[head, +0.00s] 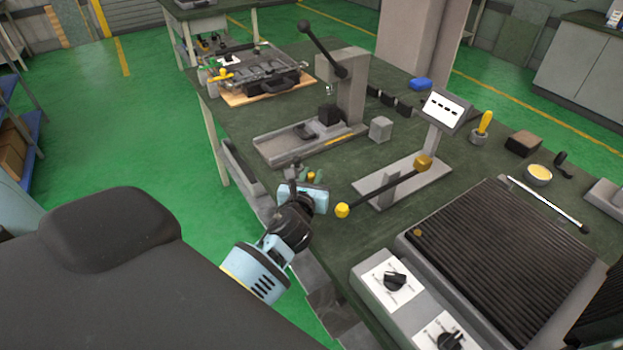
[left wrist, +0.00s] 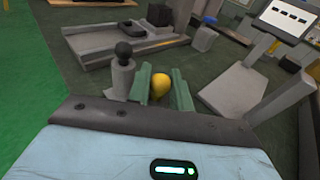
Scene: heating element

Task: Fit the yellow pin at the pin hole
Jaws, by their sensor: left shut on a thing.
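My left gripper (head: 318,181) is low over the near left edge of the workbench, its arm coming in from the lower left. In the left wrist view its two green fingers (left wrist: 162,90) are shut on a rounded yellow piece, which looks like the yellow pin (left wrist: 160,86). The fingers hide its sides, and the head view does not show it clearly. A grey post with a black ball top (left wrist: 122,70) stands just left of the fingers; it also shows in the head view (head: 295,172). I cannot make out the pin hole. My right gripper is not in view.
A black rod with a yellow knob (head: 342,210) sticks out right of my left gripper, near the display stand (head: 445,110). A lever press (head: 350,90) stands behind. A ribbed heating plate (head: 500,250) fills the right. A tool case (head: 265,75) lies at the back left.

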